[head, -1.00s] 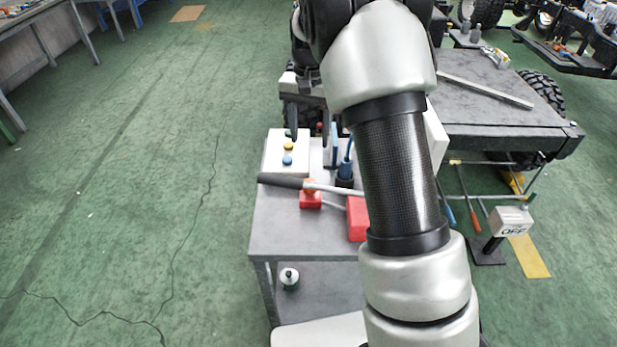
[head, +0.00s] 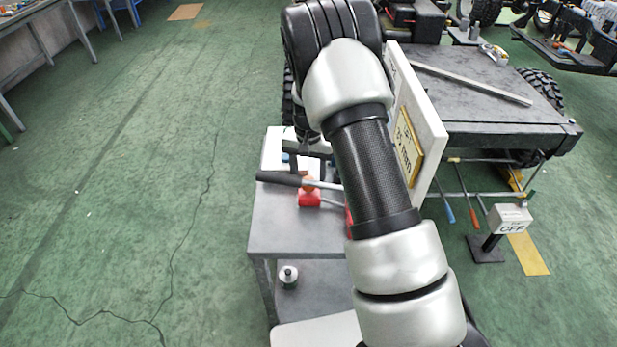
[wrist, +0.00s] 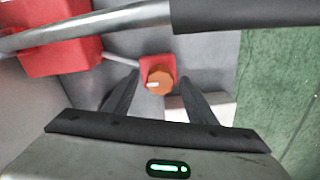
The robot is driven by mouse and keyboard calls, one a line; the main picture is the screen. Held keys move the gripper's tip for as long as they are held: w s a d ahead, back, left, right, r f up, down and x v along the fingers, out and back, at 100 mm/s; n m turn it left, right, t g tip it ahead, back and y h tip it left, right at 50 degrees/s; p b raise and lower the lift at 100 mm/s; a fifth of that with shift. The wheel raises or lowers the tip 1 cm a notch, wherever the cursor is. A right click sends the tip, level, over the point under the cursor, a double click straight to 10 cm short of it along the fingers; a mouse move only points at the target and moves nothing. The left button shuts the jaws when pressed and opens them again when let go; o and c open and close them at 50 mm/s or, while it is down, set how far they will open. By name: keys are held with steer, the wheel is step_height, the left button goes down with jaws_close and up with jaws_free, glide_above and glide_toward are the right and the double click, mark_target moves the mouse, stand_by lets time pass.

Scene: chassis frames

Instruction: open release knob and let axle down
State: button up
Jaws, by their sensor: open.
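The release knob (wrist: 159,79) is orange with a pale mark and sits on a small red block (head: 309,200) on the grey cart. It also shows in the head view (head: 309,182). My gripper (wrist: 158,84) is open, with its two fingers pointing towards the knob, one on each side in the wrist view. I cannot tell whether either finger touches it. A pump lever (head: 280,179) with a black grip and metal rod passes close by the knob. A larger red body (wrist: 60,45) lies under the rod. I cannot make out the axle; my arm hides much.
The grey cart (head: 290,236) carries a white box (head: 275,150), partly hidden by my gripper. A white panel with a yellow label (head: 408,145) stands right of my arm. A dark table (head: 490,110) is behind it. An OFF sign (head: 511,219) stands right. The left floor is clear.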

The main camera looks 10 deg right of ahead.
steer(key=shift+c, duration=0.6)
steer(key=c, duration=0.9)
steer(key=shift+c, duration=0.2)
steer(key=shift+n, duration=0.3)
steer(key=n+b, duration=0.2)
steer(key=n, duration=0.3)
steer(key=n+b, duration=0.1)
steer(key=n, duration=0.5)
steer(key=o, duration=1.1)
steer(key=shift+c, duration=0.2)
